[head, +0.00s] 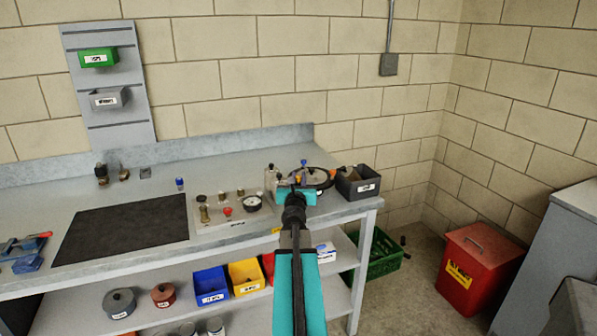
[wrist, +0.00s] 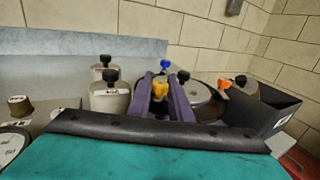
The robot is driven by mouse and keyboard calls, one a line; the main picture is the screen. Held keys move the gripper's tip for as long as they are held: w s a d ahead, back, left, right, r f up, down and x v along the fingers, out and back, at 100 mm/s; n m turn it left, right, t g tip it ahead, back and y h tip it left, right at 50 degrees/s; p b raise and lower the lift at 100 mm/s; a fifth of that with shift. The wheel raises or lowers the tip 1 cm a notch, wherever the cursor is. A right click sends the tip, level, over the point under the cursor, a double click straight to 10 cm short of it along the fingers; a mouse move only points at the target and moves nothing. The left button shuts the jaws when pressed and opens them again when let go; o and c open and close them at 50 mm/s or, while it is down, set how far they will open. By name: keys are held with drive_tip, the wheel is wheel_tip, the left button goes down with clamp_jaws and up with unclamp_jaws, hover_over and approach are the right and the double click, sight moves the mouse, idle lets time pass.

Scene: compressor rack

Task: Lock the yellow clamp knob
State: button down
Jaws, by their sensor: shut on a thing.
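In the wrist view the yellow clamp knob (wrist: 160,90) sits between the two purple fingers of my gripper (wrist: 160,87). The fingers are shut on the knob, one on each side. The knob's lower part is hidden by the dark front edge of my wrist. In the head view my gripper (head: 297,183) reaches over the back right of the bench, and the arm hides the knob there. A round dark-rimmed plate (wrist: 203,103) lies behind and to the right of the fingers.
Blue (wrist: 166,65) and orange (wrist: 224,84) knobs stand close around the fingers. Two pale blocks with black knobs (wrist: 109,98) stand just left. A dark open bin (head: 357,184) is to the right. A gauge panel (head: 230,208) and a black mat (head: 125,228) lie left on the bench.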

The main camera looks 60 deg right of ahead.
drive_tip(key=shift+w+r+m+g+h+p, duration=0.1)
drive_tip(key=shift+m+g+h+p, duration=0.25)
drive_tip(key=shift+m+g+p, duration=0.35)
drive_tip(key=shift+w+r+m+g+h+p, duration=0.1)
drive_tip(key=shift+m+g+h+p, duration=0.3)
drive_tip(key=shift+g+p, duration=0.45)
drive_tip(key=shift+s+m+g+h, duration=0.1)
drive_tip(key=shift+m+g+h, duration=0.25)
drive_tip(key=shift+m+g, duration=1.25)
drive_tip(key=shift+f+g, duration=0.1)
drive_tip(key=shift+g, duration=0.55)
drive_tip(key=c, duration=1.9)
unclamp_jaws()
drive_tip(key=shift+a+f, duration=0.1)
drive_tip(key=shift+s+a+b, duration=0.2)
drive_tip(key=shift+a+b, duration=0.2)
drive_tip(key=shift+a, duration=1.9)
drive_tip(key=shift+s+a+b, duration=0.15)
drive_tip(key=shift+a+b, duration=0.2)
drive_tip(key=shift+a, duration=1.9)
drive_tip(key=shift+s+a+b, duration=0.2)
drive_tip(key=shift+a+b, duration=0.2)
drive_tip(key=shift+a, duration=1.9)
